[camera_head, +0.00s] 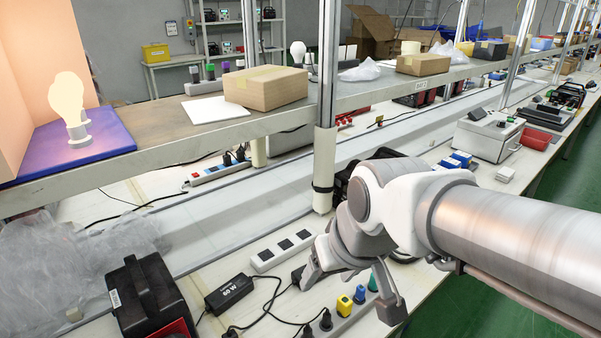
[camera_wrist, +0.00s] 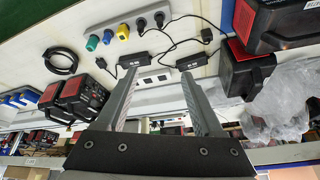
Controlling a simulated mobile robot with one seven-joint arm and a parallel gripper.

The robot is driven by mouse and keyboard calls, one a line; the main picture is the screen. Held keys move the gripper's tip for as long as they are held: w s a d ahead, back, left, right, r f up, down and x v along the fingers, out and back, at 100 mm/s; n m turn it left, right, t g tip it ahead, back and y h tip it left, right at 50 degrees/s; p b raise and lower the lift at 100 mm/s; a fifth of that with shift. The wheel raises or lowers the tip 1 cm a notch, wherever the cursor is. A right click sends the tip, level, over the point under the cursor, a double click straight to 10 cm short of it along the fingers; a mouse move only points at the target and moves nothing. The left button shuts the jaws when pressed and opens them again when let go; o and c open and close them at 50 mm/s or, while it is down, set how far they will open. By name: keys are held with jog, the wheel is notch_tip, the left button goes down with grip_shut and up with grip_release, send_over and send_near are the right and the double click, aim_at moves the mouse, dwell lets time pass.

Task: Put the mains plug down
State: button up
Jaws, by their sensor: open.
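My gripper (camera_head: 350,299) is open above the lower bench, between the socket strips. In the wrist view my gripper (camera_wrist: 158,75) has its two fingers apart with nothing held between them. A small loose black plug (camera_wrist: 207,35) lies on the bench on a black cable, beyond the fingertips to the right. Two black plugs (camera_wrist: 141,26) sit in the strip with coloured plugs. Which black plug is the mains plug, I cannot tell. A black 60 W adapter (camera_head: 228,292) lies left of my gripper; a second adapter (camera_wrist: 133,60) shows near the left finger.
A white strip with black sockets (camera_head: 283,250) lies behind my gripper. Yellow, blue and green plugs (camera_head: 345,304) stand in another strip under it. A black-and-red unit (camera_head: 146,296) and clear plastic wrap (camera_head: 75,265) are at left. A shelf post (camera_head: 325,165) stands behind the arm.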

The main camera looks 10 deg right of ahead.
jog(key=s+d+r+m+t+h, duration=0.1)
jog(key=s+d+r, duration=0.1)
jog(key=s+d, duration=0.3)
jog(key=shift+r+m, duration=0.3)
jog(key=shift+m, duration=0.1)
jog(key=shift+s, duration=0.1)
